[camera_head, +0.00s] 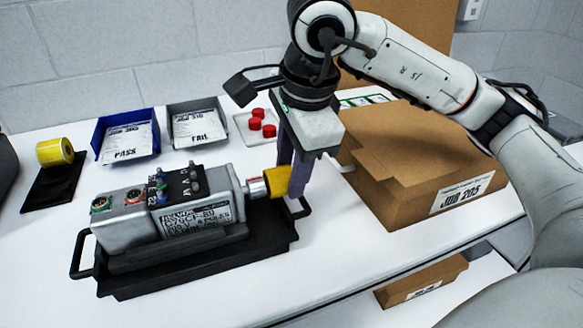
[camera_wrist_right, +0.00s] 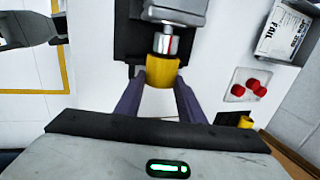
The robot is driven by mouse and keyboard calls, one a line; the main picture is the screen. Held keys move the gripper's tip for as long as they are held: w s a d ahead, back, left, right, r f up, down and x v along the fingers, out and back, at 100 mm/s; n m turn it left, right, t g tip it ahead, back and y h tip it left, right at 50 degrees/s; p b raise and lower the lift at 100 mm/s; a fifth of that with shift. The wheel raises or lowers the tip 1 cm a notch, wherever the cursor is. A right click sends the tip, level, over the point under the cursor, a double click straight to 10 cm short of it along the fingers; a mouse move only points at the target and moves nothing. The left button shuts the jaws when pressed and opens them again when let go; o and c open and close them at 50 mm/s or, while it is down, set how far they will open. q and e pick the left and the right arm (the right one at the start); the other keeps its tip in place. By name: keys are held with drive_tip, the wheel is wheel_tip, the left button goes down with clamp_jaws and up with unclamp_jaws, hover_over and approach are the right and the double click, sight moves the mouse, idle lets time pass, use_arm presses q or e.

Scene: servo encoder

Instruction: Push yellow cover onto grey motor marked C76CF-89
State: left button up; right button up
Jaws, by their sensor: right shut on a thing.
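The grey motor (camera_head: 165,205) lies on its side in a black tray (camera_head: 200,272), its label facing front and its silver shaft end pointing right. The label print is too small to read surely. My right gripper (camera_head: 292,195) points down at the shaft end and is shut on the yellow cover (camera_head: 277,181). In the right wrist view the cover (camera_wrist_right: 161,72) sits between the two fingers, in line with the silver end (camera_wrist_right: 166,42) and meeting its tip. How far it is on cannot be told. My left gripper does not show in the head view.
A brown box (camera_head: 420,165) stands right of the tray. Behind are a blue PASS bin (camera_head: 125,135), a grey FAIL bin (camera_head: 198,124) and a white plate with red caps (camera_head: 262,124). The front table strip is clear.

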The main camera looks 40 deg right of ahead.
drive_tip(key=shift+w+a, duration=0.1)
drive_tip(key=shift+a, duration=0.3)
idle(0.8)
drive_tip(key=shift+a+b, duration=0.2)
drive_tip(key=shift+b, duration=0.15)
idle(0.5)
drive_tip(key=shift+w+a, duration=0.15)
drive_tip(key=shift+a, duration=0.25)
idle(0.6)
drive_tip(key=shift+w+a+b, duration=0.25)
drive_tip(key=shift+a+b, duration=0.05)
drive_tip(key=shift+a, duration=0.7)
idle(1.6)
drive_tip(key=o, duration=1.1)
